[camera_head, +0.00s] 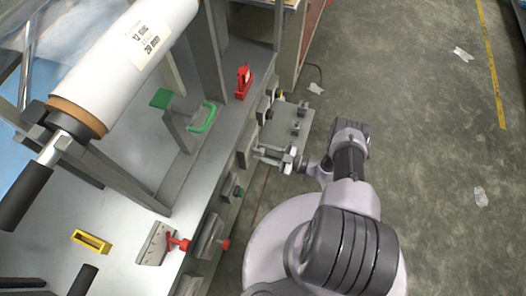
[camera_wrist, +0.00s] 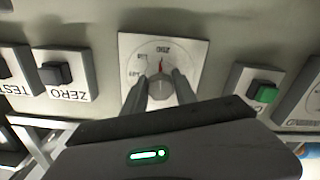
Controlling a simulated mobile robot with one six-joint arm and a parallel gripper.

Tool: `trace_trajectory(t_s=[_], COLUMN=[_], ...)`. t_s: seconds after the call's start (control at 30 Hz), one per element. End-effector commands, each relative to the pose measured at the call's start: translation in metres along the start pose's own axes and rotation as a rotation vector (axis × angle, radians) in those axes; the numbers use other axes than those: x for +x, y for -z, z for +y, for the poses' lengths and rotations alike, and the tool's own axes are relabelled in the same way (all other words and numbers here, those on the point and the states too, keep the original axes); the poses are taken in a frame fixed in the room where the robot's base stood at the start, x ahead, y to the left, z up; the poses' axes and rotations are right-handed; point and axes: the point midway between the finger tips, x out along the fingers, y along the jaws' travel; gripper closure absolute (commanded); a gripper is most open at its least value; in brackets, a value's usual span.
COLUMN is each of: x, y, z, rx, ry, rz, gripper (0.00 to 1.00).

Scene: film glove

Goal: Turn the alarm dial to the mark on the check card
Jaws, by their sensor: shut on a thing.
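The dial (camera_wrist: 160,91) is a grey knob on a square white plate (camera_wrist: 192,48) with printed marks, in the middle of the wrist view. A small red pointer shows just above the knob, near the upper printed mark, which appears upside down. My gripper (camera_wrist: 161,86) has its two dark fingers on either side of the knob and is shut on it. In the head view my gripper (camera_head: 264,152) reaches left to the machine's front panel, and I cannot make out the dial there. I cannot pick out the check card in either view.
Beside the dial are a dark ZERO button (camera_wrist: 58,73) and a green button (camera_wrist: 262,91). The floor to the right is mostly clear.

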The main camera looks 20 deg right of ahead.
Motion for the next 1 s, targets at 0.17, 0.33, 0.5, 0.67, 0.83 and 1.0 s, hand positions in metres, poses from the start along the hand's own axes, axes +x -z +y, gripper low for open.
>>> trace_trajectory(t_s=[0.17,0.33,0.5,0.67,0.83,1.0], x=[-0.0004,-0.0004,-0.0004,-0.0003,-0.0003,-0.0002], y=[-0.0004,-0.0004,-0.0004,-0.0003,-0.0003,-0.0002], z=[-0.0012,-0.0012,-0.0012,-0.0013,-0.0013,-0.0009], rx=[0.068,0.102,0.114,0.115,0.115,0.114], ry=[0.001,0.001,0.001,0.001,0.001,0.0], rz=[-0.001,-0.001,-0.001,-0.001,-0.001,0.0], gripper=[1.0,1.0,1.0,1.0,0.64,0.45])
